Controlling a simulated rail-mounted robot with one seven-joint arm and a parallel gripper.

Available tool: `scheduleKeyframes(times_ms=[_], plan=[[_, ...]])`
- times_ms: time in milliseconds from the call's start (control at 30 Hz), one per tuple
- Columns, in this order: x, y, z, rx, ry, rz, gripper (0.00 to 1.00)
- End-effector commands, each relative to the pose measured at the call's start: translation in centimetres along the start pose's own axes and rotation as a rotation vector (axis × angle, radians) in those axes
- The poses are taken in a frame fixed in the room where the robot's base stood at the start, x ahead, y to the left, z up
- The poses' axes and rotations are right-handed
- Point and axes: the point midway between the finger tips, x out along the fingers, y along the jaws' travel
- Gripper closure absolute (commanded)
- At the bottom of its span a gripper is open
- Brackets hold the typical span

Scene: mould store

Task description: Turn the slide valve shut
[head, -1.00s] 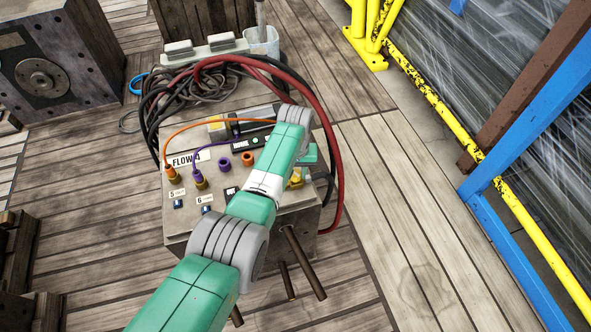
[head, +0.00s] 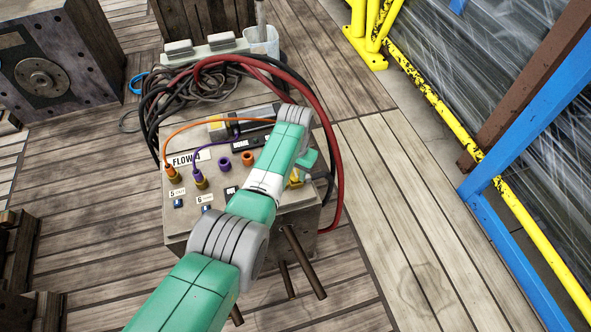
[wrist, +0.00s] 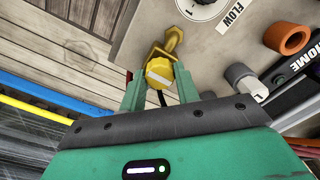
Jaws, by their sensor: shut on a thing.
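The slide valve (wrist: 159,72) is a yellow and brass fitting on the grey panel, seen at the top middle of the wrist view. My gripper (wrist: 157,84) has its two green fingers on either side of the valve's yellow end and is shut on it. In the head view, only a little of the yellow valve (head: 296,180) shows beside my arm. There, my arm hides most of the gripper, and a green part of it (head: 307,161) shows at the right.
The grey panel box (head: 190,222) carries a FLOW label, coloured sockets and plugged orange and purple leads. Black and red hoses (head: 331,150) loop over its back and right side. A yellow rail (head: 440,105) and blue frame (head: 520,250) stand at right; the wooden floor between is clear.

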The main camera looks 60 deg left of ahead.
Motion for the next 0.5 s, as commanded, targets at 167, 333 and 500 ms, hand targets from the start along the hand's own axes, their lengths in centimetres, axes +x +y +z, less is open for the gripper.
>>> scheduleKeyframes(times_ms=[167,333,500], plan=[[0.08,0.01,0.04,0.003,-0.001,0.000,0.91],[0.09,0.02,0.04,0.003,-0.001,0.000,0.91],[0.06,0.01,0.03,0.002,-0.001,0.000,0.47]])
